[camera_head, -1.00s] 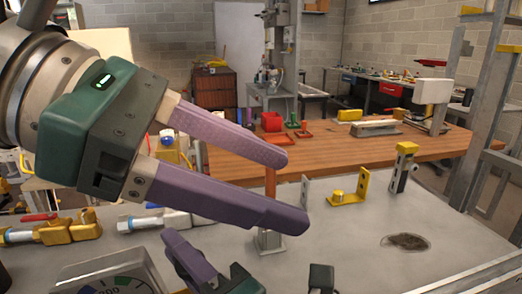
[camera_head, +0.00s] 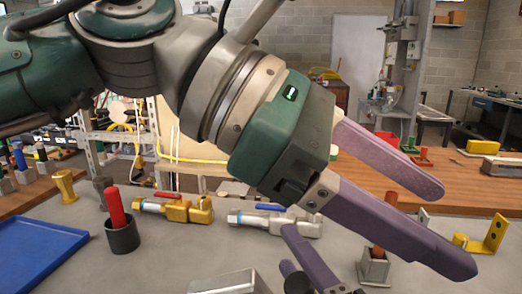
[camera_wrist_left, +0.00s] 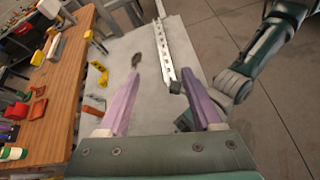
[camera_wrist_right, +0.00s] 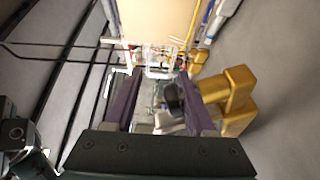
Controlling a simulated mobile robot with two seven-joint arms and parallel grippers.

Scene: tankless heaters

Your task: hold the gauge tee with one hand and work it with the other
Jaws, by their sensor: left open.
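My left gripper (camera_head: 456,228) is open and empty above the right part of the grey bench; its two purple fingers are apart in the left wrist view (camera_wrist_left: 162,95). My right gripper (camera_wrist_right: 160,78) is low at the bottom of the head view, where a purple finger (camera_head: 308,260) shows. In the right wrist view its fingers stand apart, with a dark and grey metal shape between them; I cannot tell if it is touched. A grey box-like top (camera_head: 232,282) at the bottom edge may be the gauge; no dial face shows. I cannot make out the tee for certain.
A brass valve (camera_head: 185,208) and a steel valve (camera_head: 275,221) lie on the bench. A black cup with a red rod (camera_head: 116,212), a blue tray (camera_head: 40,258) and a yellow bracket (camera_head: 487,238) stand around.

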